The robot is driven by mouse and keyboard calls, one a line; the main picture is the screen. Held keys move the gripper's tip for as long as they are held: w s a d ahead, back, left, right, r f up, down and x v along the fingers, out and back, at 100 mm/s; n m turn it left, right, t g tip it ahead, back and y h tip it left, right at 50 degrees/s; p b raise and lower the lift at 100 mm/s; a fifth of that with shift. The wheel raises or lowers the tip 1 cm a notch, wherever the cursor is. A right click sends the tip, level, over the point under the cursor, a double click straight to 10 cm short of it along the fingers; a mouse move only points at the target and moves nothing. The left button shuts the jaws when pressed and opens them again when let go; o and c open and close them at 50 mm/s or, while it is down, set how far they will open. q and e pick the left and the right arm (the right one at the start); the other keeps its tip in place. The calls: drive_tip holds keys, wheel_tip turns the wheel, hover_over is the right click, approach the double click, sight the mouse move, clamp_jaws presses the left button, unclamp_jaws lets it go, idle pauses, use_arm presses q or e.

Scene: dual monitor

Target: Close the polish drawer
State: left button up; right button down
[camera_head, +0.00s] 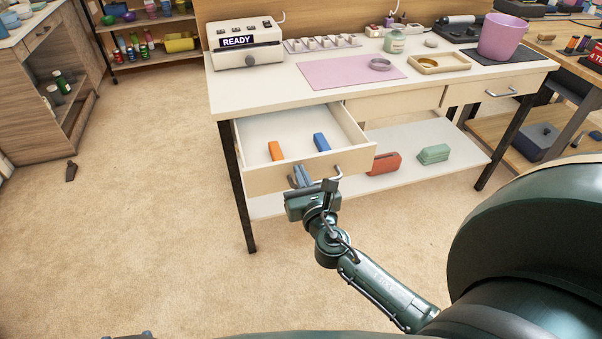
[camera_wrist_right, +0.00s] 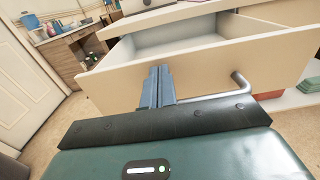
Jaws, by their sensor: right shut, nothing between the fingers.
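The polish drawer (camera_head: 262,180) is pulled out from the left side of the white workbench (camera_head: 290,99). Its inside shows an orange block (camera_head: 276,151) and a blue block (camera_head: 321,142). A metal bar handle (camera_head: 337,174) is on its front; it also shows in the right wrist view (camera_wrist_right: 240,84). My right gripper (camera_head: 303,175) is shut and empty, at the drawer front near the handle. In the right wrist view its fingertips (camera_wrist_right: 160,72) overlap the drawer front (camera_wrist_right: 205,66); I cannot tell whether they touch it. My left gripper is not clearly in view.
A lower shelf (camera_head: 408,150) under the bench holds a red item (camera_head: 384,164) and green blocks (camera_head: 433,154). A second drawer with a handle (camera_head: 500,92) is shut at the right. Bench legs (camera_head: 241,190) stand close to the drawer.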

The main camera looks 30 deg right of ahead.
drive_tip(key=shift+w, duration=0.3)
